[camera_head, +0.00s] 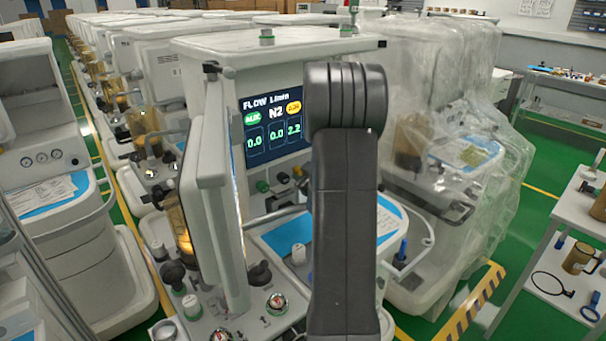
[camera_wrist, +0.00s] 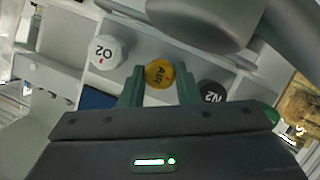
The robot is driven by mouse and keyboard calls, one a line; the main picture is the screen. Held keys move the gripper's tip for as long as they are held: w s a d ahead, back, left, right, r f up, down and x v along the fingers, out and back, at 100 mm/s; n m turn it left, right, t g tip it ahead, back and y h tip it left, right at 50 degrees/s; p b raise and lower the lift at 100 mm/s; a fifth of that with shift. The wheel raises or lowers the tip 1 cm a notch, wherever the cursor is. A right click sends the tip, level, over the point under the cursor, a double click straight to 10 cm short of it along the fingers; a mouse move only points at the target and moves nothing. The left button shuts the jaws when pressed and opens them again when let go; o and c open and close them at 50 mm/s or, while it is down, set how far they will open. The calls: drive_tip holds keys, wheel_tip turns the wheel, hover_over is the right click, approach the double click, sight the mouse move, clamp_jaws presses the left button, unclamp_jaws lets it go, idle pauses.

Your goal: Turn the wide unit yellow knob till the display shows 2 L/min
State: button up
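The wide unit (camera_head: 270,42) stands in the middle of the head view. Its dark flow display (camera_head: 265,145) reads 0.0 under a green label, 0.0 under N2 and what looks like 2.2 under a yellow label. In the wrist view the yellow knob (camera_wrist: 158,73), marked AIR, sits between the white O2 knob (camera_wrist: 105,52) and the black N2 knob (camera_wrist: 212,94). My gripper (camera_wrist: 159,80) has one finger on each side of the yellow knob, apparently touching it. My arm hides the gripper and the yellow knob in the head view.
A tall pale panel (camera_head: 205,190) stands open at the unit's left. A plastic-wrapped unit (camera_head: 440,130) is close on the right. More units line the left. A white table (camera_head: 565,215) stands at the far right. Green floor (camera_head: 535,190) shows between.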

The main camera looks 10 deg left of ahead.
drive_tip(key=shift+c, duration=0.7)
drive_tip(key=m+p, duration=0.1)
drive_tip(key=p, duration=0.2)
drive_tip(key=shift+g, duration=0.3)
drive_tip(key=o, duration=1)
drive_tip(key=b+v, duration=0.1)
drive_tip(key=v, duration=1.2)
drive_tip(key=shift+s+d, duration=0.1)
drive_tip(key=shift+d, duration=0.35)
